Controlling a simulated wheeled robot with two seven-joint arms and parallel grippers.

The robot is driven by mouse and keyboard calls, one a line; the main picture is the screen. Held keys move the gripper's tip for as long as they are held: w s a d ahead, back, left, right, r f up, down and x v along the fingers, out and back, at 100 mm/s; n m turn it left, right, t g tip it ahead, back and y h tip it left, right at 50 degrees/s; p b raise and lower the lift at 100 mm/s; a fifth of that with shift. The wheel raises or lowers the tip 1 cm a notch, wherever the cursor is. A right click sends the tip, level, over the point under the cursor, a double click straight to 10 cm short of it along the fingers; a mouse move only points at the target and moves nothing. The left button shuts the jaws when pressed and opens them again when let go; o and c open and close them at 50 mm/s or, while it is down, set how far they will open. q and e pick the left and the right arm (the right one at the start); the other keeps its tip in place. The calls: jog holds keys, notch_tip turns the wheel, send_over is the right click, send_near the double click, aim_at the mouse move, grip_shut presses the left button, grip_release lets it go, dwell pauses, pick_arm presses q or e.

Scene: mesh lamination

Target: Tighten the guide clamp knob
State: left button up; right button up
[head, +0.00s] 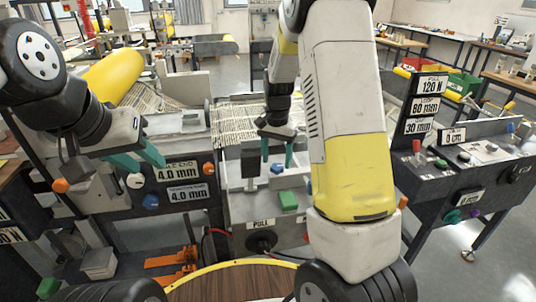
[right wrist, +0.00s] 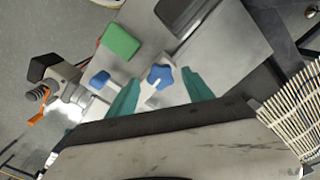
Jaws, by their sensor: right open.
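A blue star-shaped knob (right wrist: 160,73) with a white bar beside it lies between the fingertips of my right gripper (right wrist: 160,92) in the right wrist view. I take it for the guide clamp knob; no label on it is readable. In the head view, a blue knob (head: 277,168) shows just below my right gripper (head: 277,160), which points down with its teal fingers apart. I cannot tell whether the fingers touch the knob. My left gripper (head: 151,168) is open and empty, in front of the left machine's panel with the 4.0 mm labels (head: 178,174).
A green block (head: 288,200) sits on the metal plate in front of the knob, with another blue knob (right wrist: 99,80) nearby. Slatted mesh (head: 235,125) lies behind. A control console (head: 455,165) with several displays stands at the right. A round wooden top (head: 230,283) is nearest me.

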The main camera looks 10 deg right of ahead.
aim_at(277, 167)
jog(key=shift+r, duration=2.7)
